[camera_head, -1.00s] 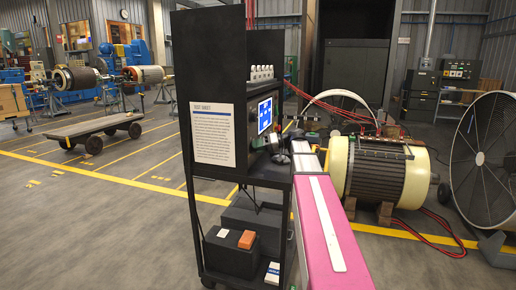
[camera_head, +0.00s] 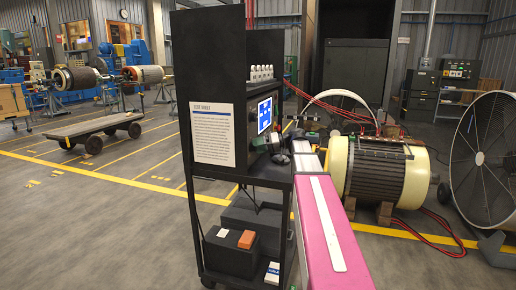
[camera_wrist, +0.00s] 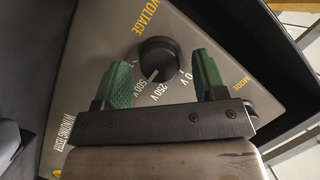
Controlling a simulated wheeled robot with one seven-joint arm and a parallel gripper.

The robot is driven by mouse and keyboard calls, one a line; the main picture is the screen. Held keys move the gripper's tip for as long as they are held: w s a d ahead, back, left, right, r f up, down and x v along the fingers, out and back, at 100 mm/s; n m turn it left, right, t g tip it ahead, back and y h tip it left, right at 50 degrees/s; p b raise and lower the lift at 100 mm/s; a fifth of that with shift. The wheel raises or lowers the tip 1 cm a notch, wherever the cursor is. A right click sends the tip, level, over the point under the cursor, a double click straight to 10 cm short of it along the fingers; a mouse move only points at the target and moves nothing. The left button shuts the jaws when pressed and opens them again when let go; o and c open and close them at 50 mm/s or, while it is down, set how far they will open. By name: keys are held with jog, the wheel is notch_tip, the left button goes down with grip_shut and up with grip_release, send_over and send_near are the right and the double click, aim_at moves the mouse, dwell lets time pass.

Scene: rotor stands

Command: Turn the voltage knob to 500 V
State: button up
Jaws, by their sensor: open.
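The voltage knob (camera_wrist: 158,58) is black and round with a white pointer mark. It shows in the wrist view on a grey panel (camera_wrist: 92,50) lettered "VOLTAGE" in yellow. The pointer aims down and slightly left, toward the space between the "250 V" and "500 V" labels; I cannot tell its exact setting. My gripper (camera_wrist: 161,60) is open, its green fingers on either side of the knob. A gap shows on both sides, so neither finger appears to touch it. In the head view my arm reaches the instrument cart, and the knob cannot be made out.
The black cart (camera_head: 213,75) carries a lit blue screen (camera_head: 265,115) and a paper sheet (camera_head: 213,135). A cream-ended motor (camera_head: 378,170) stands right of my arm, with a large fan (camera_head: 485,160) beyond. Another label, "MODE", is at the panel's right.

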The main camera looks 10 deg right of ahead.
jog(key=v, duration=1)
jog(key=shift+d, duration=0.2)
jog(key=shift+s, duration=0.15)
